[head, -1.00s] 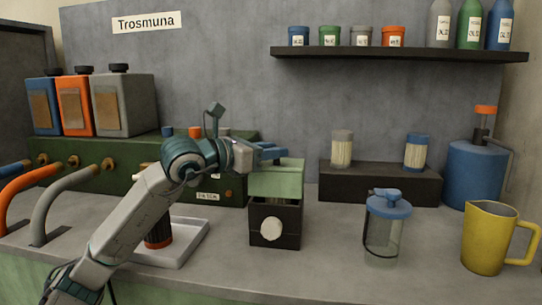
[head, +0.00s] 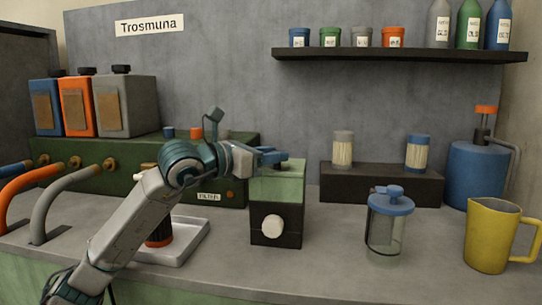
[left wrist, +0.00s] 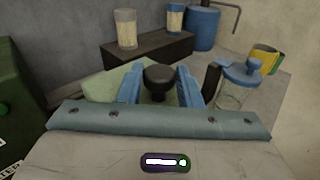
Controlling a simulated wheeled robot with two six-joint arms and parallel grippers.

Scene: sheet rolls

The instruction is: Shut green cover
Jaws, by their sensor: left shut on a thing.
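The green cover (head: 277,182) sits on top of a black box with a round white knob (head: 272,226) on its front. No dark gap shows between cover and box in the head view. The cover's pale green top also shows in the left wrist view (left wrist: 100,87). My left gripper (head: 272,156) is at the top of the cover. Its blue fingers (left wrist: 160,85) are shut on a black knob (left wrist: 159,75) on top of the cover. My right gripper is not in view.
A glass jar with a blue lid (head: 387,225) and a yellow jug (head: 490,237) stand to the right. A dark stand with two containers (head: 378,186) is behind. A white tray (head: 200,240) lies left of the box, behind my arm. Counter between box and jar is clear.

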